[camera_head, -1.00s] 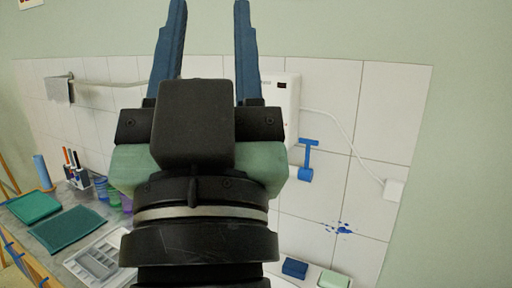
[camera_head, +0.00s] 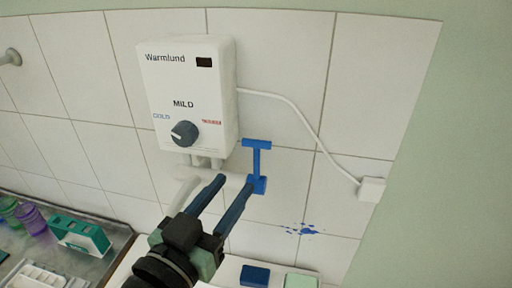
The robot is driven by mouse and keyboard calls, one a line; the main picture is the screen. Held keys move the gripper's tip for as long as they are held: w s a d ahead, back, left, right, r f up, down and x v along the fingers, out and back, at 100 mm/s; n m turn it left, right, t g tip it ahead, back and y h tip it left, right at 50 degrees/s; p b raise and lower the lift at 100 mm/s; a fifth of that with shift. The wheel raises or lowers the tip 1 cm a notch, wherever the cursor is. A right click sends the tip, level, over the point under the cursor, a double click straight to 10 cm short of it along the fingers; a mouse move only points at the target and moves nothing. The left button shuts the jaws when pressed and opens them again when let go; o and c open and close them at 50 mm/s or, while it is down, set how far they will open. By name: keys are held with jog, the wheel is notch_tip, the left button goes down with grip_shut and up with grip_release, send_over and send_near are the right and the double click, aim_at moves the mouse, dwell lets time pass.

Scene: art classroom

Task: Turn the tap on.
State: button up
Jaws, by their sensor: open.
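The tap has a white pipe (camera_head: 184,190) under a white wall heater and a blue T-shaped handle (camera_head: 257,160) at its right end. The handle's crossbar is at the top, with the stem running down to a blue base. My gripper (camera_head: 236,181) is open and empty, with two blue fingers pointing up and right. Its fingertips are just below and left of the blue handle, and the right fingertip overlaps the base in the picture. I cannot tell whether they touch. The fingers hide part of the pipe, and any spout is hidden.
The heater (camera_head: 188,85) has a dark knob (camera_head: 185,132) between cold and warm marks. Its cable runs to a white wall box (camera_head: 372,189). Below are a dark blue block (camera_head: 255,275) and a pale green block (camera_head: 301,281). A teal holder (camera_head: 80,236) and purple cups stand left.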

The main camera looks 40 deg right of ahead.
aim_at(255, 156)
jog(key=p+x, duration=0.3)
jog(key=x, duration=0.6)
jog(key=shift+w+d+r, duration=0.1)
jog(key=shift+w+d, duration=0.05)
jog(key=shift+d, duration=0.1)
jog(key=shift+w+d, duration=0.3)
jog(key=shift+d, duration=0.15)
grip_shut()
dwell(0.6)
